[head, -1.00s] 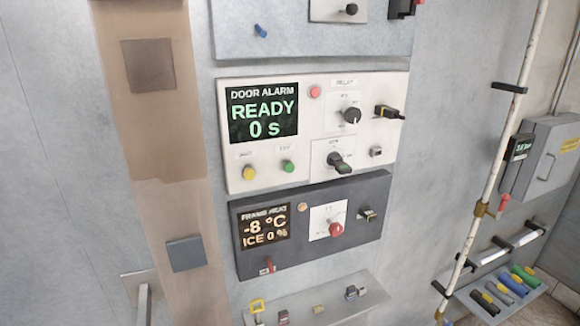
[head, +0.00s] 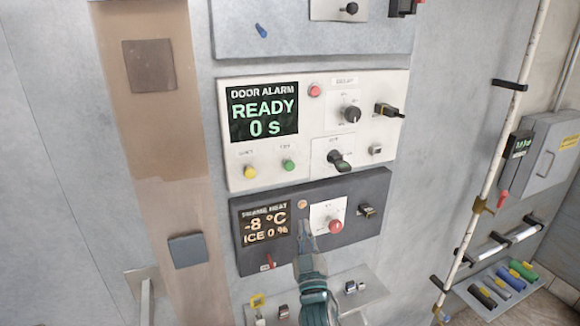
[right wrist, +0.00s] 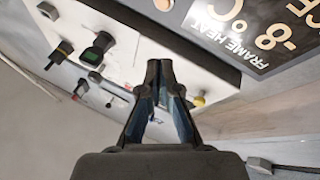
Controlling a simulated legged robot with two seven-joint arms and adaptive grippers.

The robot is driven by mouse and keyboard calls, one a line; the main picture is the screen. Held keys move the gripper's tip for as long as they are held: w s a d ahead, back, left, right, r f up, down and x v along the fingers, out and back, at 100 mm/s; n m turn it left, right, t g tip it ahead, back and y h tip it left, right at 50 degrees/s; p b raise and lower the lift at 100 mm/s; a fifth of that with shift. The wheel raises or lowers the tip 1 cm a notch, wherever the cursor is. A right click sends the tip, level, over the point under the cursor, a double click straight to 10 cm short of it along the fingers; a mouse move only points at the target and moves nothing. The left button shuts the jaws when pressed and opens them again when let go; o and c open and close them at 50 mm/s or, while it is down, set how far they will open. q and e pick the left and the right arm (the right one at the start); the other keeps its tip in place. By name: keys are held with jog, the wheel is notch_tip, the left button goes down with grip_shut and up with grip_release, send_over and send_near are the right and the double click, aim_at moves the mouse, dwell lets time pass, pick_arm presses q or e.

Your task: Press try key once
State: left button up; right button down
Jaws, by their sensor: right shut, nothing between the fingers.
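The door alarm panel (head: 315,95) is white, and its screen (head: 262,110) reads READY 0 s. The try key is a green round button (head: 289,165) under a small label in the panel's lower part, with a yellow button (head: 249,171) to its left. My right gripper (head: 307,230) is shut and empty, pointing up in front of the dark frame heat panel, below the green button and apart from it in the picture. In the right wrist view the shut fingers (right wrist: 160,72) show beside the yellow button (right wrist: 198,101); I cannot make out the green button there. My left gripper is not in view.
The frame heat panel (head: 372,190) has a red knob (head: 335,226) just right of my gripper. A black rotary handle (head: 341,161) and dial (head: 352,114) stick out of the alarm panel.

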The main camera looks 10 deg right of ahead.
aim_at(288, 164)
jog(key=s+r+t+h, duration=0.1)
jog(key=s+r+t, duration=0.2)
jog(key=r, duration=1)
jog(key=shift+s+a+r+m, duration=0.25)
jog(key=shift+s+r+m, duration=0.05)
jog(key=shift+s, duration=0.85)
jog(key=shift+w, duration=0.1)
jog(key=w+a+b, duration=0.1)
jog(key=w+b, duration=0.1)
jog(key=w, duration=0.6)
jog(key=shift+w, duration=0.3)
jog(key=shift+w+a, duration=0.1)
jog(key=shift+w+b, duration=0.25)
jog(key=shift+b, duration=0.05)
